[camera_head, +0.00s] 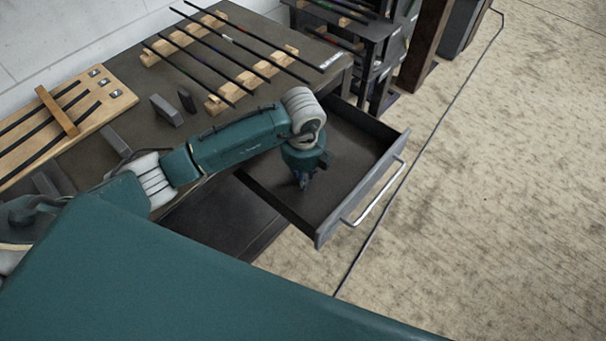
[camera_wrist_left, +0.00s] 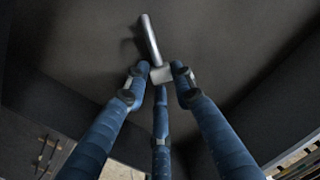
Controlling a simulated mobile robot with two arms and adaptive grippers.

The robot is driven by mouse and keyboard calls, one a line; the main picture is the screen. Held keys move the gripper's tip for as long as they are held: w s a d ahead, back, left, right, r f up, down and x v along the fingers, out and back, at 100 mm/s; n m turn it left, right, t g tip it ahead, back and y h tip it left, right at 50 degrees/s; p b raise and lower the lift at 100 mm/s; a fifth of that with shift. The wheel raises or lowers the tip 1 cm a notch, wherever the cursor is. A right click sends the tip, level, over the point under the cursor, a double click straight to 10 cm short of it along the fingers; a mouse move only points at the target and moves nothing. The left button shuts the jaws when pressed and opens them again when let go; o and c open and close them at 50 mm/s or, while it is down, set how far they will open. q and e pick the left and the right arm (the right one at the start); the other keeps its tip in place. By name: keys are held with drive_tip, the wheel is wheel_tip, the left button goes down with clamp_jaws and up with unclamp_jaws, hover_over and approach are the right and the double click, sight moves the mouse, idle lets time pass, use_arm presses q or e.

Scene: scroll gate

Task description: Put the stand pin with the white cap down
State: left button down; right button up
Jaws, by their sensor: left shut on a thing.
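My left gripper (camera_head: 303,182) points down inside the open drawer (camera_head: 374,190). In the left wrist view its blue fingers (camera_wrist_left: 160,76) are closed around the pale cap end of the stand pin (camera_wrist_left: 151,42). The pin's grey metal shaft extends beyond the fingertips, over the dark drawer floor (camera_wrist_left: 230,50). I cannot tell whether the pin touches the floor. In the head view the pin is hidden or too small to make out. My right gripper is in neither view.
The drawer's front has a metal handle (camera_head: 373,196). The dark workbench (camera_head: 130,140) bears long dark rods on wooden racks (camera_head: 250,78), a wooden board (camera_head: 98,100) and small dark blocks (camera_head: 167,110). A dark shelf unit (camera_head: 375,50) stands beyond. The drawer floor around the gripper looks clear.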

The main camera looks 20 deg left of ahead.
use_arm(q)
drive_tip(key=shift+f, duration=0.15)
drive_tip(key=c, duration=1.5)
unclamp_jaws()
drive_tip(key=shift+o, duration=0.2)
wheel_tip(320, 180, up, 12)
drive_tip(key=s, duration=0.1)
drive_tip(key=shift+s+d+b, duration=0.15)
drive_tip(key=shift+d+b, duration=0.05)
drive_tip(key=shift+b, duration=0.1)
